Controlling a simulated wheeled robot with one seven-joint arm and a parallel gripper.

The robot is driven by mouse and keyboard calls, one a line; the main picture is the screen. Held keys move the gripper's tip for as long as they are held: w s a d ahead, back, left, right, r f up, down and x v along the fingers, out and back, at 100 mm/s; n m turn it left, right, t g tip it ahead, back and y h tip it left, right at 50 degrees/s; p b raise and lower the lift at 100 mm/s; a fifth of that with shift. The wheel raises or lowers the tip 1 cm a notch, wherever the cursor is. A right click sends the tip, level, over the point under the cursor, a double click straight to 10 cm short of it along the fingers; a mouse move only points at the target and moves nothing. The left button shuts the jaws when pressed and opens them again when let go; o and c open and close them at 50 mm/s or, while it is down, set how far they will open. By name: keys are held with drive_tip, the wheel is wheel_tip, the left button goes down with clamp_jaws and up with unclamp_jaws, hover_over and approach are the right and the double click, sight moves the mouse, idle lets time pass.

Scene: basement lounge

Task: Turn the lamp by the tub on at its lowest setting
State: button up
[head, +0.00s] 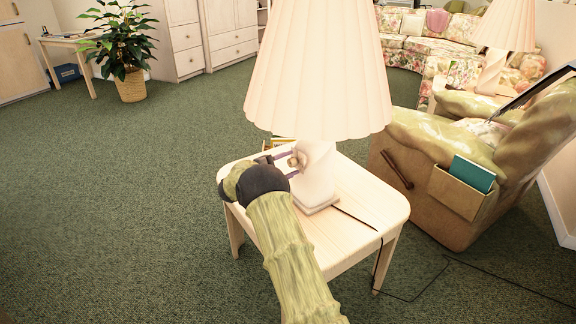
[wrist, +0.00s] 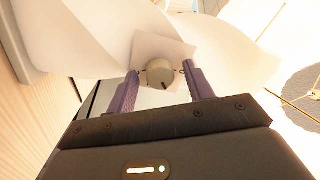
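A table lamp with a pleated cream shade (head: 318,75) and a twisted white base (head: 316,178) stands on a small pale table (head: 362,205). A round knob (wrist: 159,73) sits on a square plate (wrist: 176,48) on the lamp base, with a dark mark near its lower edge. My gripper (head: 284,158) is at the left of the base, beside the knob. In the wrist view my gripper (wrist: 163,76) is open, one finger on each side of the knob with gaps between. I cannot tell whether the lamp is lit. No bathtub shows.
An armchair (head: 420,150) with a side pocket stands right of the table. A second lamp (head: 503,25) is behind it. A dark cord (head: 410,300) runs along the floor. A potted plant (head: 130,88) is at the back left. Carpet at left is clear.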

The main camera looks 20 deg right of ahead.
drive_tip(key=s+a+p, duration=0.3)
drive_tip(key=a, duration=1.4)
drive_tip(key=shift+s+f, duration=0.15)
drive_tip(key=shift+f, duration=0.15)
